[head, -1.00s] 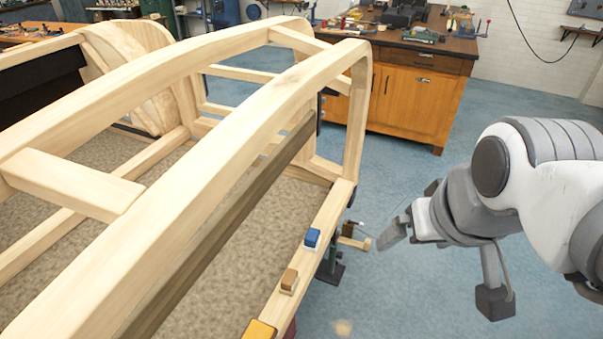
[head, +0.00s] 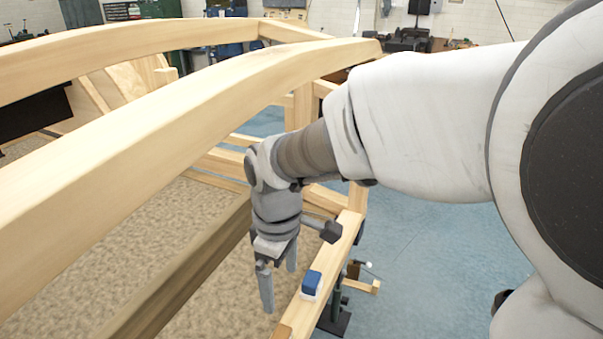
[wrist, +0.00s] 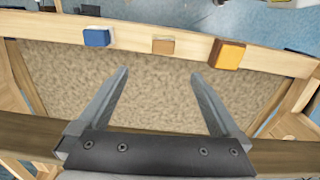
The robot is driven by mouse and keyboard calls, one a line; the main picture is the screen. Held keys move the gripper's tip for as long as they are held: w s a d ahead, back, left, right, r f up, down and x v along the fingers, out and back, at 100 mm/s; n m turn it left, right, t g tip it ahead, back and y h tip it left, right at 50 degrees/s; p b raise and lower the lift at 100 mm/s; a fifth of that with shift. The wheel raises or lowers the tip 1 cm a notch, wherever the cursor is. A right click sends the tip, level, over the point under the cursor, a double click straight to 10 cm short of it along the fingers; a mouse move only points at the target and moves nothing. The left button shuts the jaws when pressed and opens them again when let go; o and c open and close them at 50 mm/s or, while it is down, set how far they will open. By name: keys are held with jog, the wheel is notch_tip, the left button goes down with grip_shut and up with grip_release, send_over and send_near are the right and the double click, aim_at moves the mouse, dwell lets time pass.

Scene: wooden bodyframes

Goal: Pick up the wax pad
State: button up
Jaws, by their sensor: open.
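Three small blocks sit in a row on the wooden rail: a blue block (wrist: 97,37) with a pale base, a tan-brown block (wrist: 163,46), and a larger orange-yellow block (wrist: 228,53). I cannot tell for certain which is the wax pad. The blue block also shows in the head view (head: 312,282). My gripper (wrist: 159,74) is open and empty, pointing down on the inner side of the rail. In the wrist view the tan-brown block lies just beyond the gap between the fingers. In the head view my gripper (head: 279,289) is left of the blue block.
The wooden rail (head: 347,236) runs along the frame's right side. A long curved beam (head: 160,125) and a darker inner beam (head: 190,268) lie left of my gripper. Blue floor (head: 430,265) is open to the right. A clamp-like stand (head: 337,310) is beside the rail.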

jog(key=f, duration=0.1)
jog(key=b, duration=0.4)
send_over(281, 335)
jog(key=f, duration=1.1)
jog(key=shift+w+d+f, duration=0.1)
jog(key=shift+w+f, duration=0.1)
jog(key=shift+f, duration=0.1)
jog(key=shift+s+f+b, duration=0.2)
jog(key=shift+f+b, duration=0.9)
jog(key=shift+f, duration=1.65)
jog(key=shift+r, duration=0.1)
jog(key=c, duration=1.4)
